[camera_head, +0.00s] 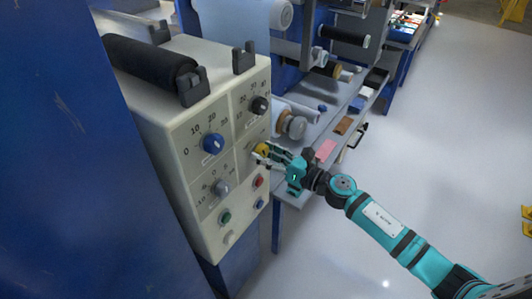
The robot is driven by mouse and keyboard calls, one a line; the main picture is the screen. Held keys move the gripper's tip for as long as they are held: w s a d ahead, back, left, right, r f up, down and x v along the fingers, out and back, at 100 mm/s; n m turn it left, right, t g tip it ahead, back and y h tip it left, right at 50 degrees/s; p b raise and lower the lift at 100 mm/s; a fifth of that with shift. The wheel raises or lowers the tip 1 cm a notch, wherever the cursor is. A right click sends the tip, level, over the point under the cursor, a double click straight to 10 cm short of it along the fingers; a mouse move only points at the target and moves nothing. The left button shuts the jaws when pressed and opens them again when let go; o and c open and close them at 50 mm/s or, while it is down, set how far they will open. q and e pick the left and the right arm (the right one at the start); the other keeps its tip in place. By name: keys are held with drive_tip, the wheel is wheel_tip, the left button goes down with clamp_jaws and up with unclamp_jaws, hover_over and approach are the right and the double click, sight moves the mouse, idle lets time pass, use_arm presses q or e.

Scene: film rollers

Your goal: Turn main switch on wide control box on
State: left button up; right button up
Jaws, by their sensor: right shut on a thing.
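The wide control box (185,130) is cream-coloured and stands at the left, its front panel facing right. The panel bears a blue dial knob (213,143), a black dial knob (260,105), a grey dial knob (221,188) and small buttons. A yellow switch (262,148) sits on the panel's right side, partly hidden by my right gripper. My right gripper (263,154) reaches in from the right and is shut on the yellow switch. The switch's exact angle is hidden by the fingers. My left gripper is not in view.
A black roller (145,65) rests in brackets on top of the box. A red button (258,181), a green button (225,217) and a blue button (259,203) lie below the switch. A shelf with small items (326,149) runs behind.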

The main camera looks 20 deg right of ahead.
drive_tip(key=m+p, duration=0.2)
drive_tip(key=m, duration=0.3)
drive_tip(key=shift+r+m, duration=0.1)
drive_tip(key=shift+m, duration=0.2)
drive_tip(key=m+p, duration=0.2)
drive_tip(key=m, duration=0.3)
drive_tip(key=shift+m, duration=0.3)
drive_tip(key=o, duration=1.2)
drive_tip(key=shift+c, duration=0.2)
drive_tip(key=v, duration=1.2)
drive_tip(key=shift+d, duration=0.1)
